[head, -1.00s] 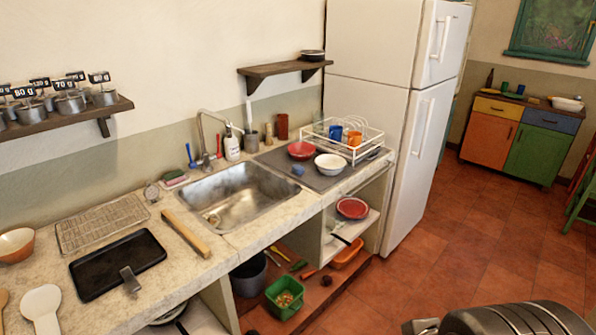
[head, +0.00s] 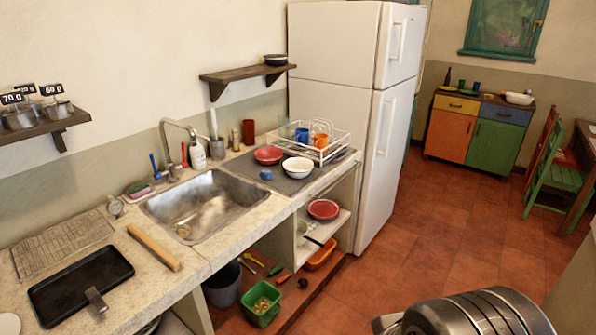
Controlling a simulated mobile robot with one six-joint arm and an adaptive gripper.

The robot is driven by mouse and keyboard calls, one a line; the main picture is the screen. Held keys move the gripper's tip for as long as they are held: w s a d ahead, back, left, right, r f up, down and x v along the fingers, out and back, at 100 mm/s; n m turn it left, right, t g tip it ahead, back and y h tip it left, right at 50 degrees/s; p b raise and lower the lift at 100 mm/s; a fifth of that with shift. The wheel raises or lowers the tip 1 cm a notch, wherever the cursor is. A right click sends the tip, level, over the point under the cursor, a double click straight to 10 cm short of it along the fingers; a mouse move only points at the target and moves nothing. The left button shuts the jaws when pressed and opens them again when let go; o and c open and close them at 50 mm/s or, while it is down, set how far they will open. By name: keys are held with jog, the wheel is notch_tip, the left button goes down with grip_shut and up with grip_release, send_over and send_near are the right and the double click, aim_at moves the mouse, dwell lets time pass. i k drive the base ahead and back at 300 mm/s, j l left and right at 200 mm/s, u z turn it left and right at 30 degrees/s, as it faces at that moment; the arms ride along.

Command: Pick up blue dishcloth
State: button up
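A small blue crumpled thing (head: 265,174), which looks like the blue dishcloth, lies at the left edge of the dark mat (head: 312,178), just right of the sink. It is small in the head view, so its fabric is not clear. A white bowl (head: 298,168) stands close to its right, and a red bowl (head: 268,155) sits behind it. A rounded metal part of my arm shows at the bottom right, far from the cloth. My gripper's fingers do not show.
The steel sink (head: 200,205) lies left of the mat. A white dish rack (head: 335,150) with cups stands behind and to the right. A tall fridge (head: 340,130) borders the counter's right end. The tiled floor (head: 420,235) right of the counter is mostly clear.

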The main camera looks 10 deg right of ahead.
aim_at(266, 174)
jog(key=i+l, duration=0.1)
jog(key=i, duration=0.4)
jog(key=i+l+u, duration=0.1)
jog(key=i, duration=0.4)
jog(key=i+l+u, duration=0.1)
jog(key=i, duration=0.4)
jog(key=i+l, duration=0.3)
jog(key=i, duration=0.2)
jog(key=i+l+u, duration=0.1)
jog(key=i, duration=0.4)
jog(key=l, duration=0.1)
